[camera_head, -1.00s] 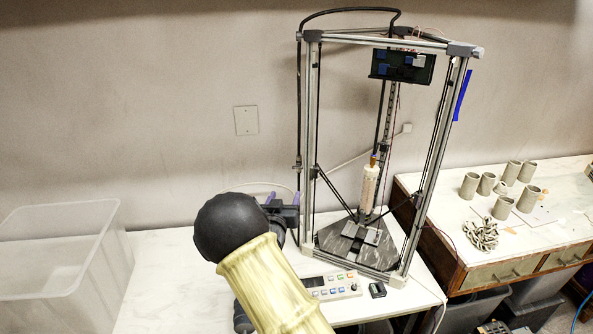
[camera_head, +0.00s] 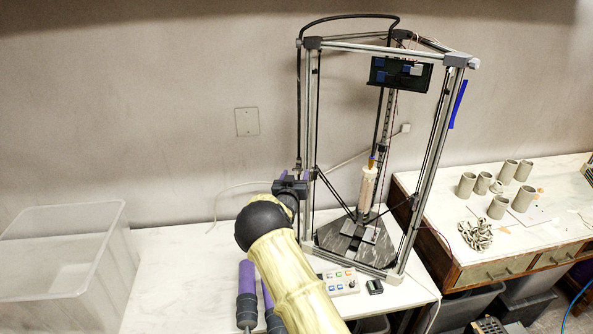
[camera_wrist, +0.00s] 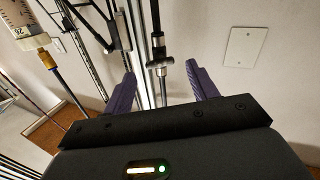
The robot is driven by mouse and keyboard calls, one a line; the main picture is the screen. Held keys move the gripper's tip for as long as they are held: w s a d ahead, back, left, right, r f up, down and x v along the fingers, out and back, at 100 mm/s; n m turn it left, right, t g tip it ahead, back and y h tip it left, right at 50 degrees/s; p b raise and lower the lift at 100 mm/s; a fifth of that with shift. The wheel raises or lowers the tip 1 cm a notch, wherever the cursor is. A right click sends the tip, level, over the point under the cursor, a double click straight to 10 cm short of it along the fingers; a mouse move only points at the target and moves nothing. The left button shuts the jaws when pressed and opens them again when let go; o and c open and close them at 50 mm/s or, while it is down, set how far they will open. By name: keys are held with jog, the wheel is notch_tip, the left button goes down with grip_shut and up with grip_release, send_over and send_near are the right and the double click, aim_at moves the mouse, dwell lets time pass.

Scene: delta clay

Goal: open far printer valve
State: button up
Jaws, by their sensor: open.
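The delta printer (camera_head: 309,110) stands on the white table, with a valve fitting (camera_head: 297,165) beside its left post at about mid-height. In the wrist view the valve is a small metal tee fitting (camera_wrist: 156,64) on a dark vertical line, close to a metal post. My gripper (camera_head: 297,175) is at the printer's left post, just below the valve in the head view. Its purple fingers are open, one on each side of the fitting in the wrist view (camera_wrist: 160,70), with gaps on both sides. I cannot tell how deep the fitting sits between them.
A clear bin (camera_head: 65,275) stands at the left. A clay-filled tube (camera_head: 368,188) is inside the printer. Several grey cups (camera_head: 498,207) stand on the right bench.

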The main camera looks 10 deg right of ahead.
jog(key=shift+x, duration=1)
jog(key=c, duration=1)
